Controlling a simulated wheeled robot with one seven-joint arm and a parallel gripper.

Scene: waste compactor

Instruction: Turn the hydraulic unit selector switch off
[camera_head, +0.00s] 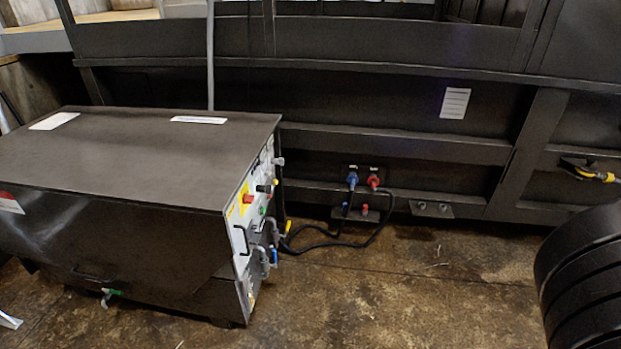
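The hydraulic unit (120,160) is a dark metal box on the left, with its control panel (243,232) on its right side, seen at a steep angle. The panel carries a red button (247,199) on a yellow patch, a black knob (264,188) and a small green part (262,211). A grey part (279,161) sticks out near the top. Which one is the selector switch, and its position, I cannot tell at this size and angle. My gripper is not in view.
Black hoses (330,240) run from the unit to blue (352,179) and red (374,181) couplings on the dark compactor wall (400,110). A black ribbed form (590,275) fills the lower right. Open floor (420,300) lies between it and the unit.

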